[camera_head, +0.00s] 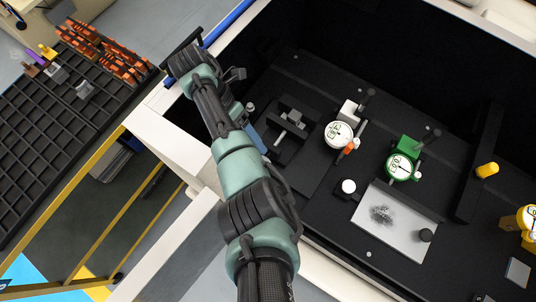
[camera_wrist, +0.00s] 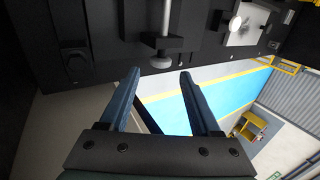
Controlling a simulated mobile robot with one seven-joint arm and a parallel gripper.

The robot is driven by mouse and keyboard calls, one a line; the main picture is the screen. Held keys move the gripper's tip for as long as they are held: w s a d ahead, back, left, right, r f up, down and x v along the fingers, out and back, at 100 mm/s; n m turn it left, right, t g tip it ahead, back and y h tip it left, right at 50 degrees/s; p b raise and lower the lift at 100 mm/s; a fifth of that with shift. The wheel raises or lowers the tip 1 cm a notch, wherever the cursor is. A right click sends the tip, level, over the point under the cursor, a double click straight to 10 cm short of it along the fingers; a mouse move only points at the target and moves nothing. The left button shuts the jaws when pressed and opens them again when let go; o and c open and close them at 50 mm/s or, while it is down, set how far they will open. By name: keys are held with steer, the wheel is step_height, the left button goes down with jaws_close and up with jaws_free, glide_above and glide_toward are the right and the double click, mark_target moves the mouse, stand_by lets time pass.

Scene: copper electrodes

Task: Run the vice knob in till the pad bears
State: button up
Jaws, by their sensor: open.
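The vice (camera_head: 292,122) is a dark block assembly with silver metal parts, on the black floor of the enclosure. In the wrist view a silver screw rod (camera_wrist: 165,18) runs down through a dark block to a rounded light end (camera_wrist: 162,62), which may be the knob. My gripper (camera_wrist: 158,74) is open, its two blue fingers apart with nothing between them. The fingertips are just below the rounded end in the picture and do not appear to touch it. In the head view my arm hides most of the gripper. Whether the pad touches anything cannot be told.
A white dial gauge (camera_head: 338,133) and a green dial gauge (camera_head: 399,167) stand right of the vice. A pale plate (camera_head: 395,225) with a dark smudge lies nearer. The enclosure's white front wall (camera_head: 165,142) lies under my arm. A rack (camera_head: 45,130) stands outside at left.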

steer(key=b+x, duration=0.2)
steer(key=x, duration=0.2)
steer(key=shift+s+f, duration=0.2)
steer(key=shift+s, duration=0.05)
steer(key=shift+w+d, duration=0.1)
steer(key=shift+d+f+p, duration=0.1)
steer(key=shift+f+p, duration=0.1)
steer(key=shift+p, duration=0.1)
jaws_close()
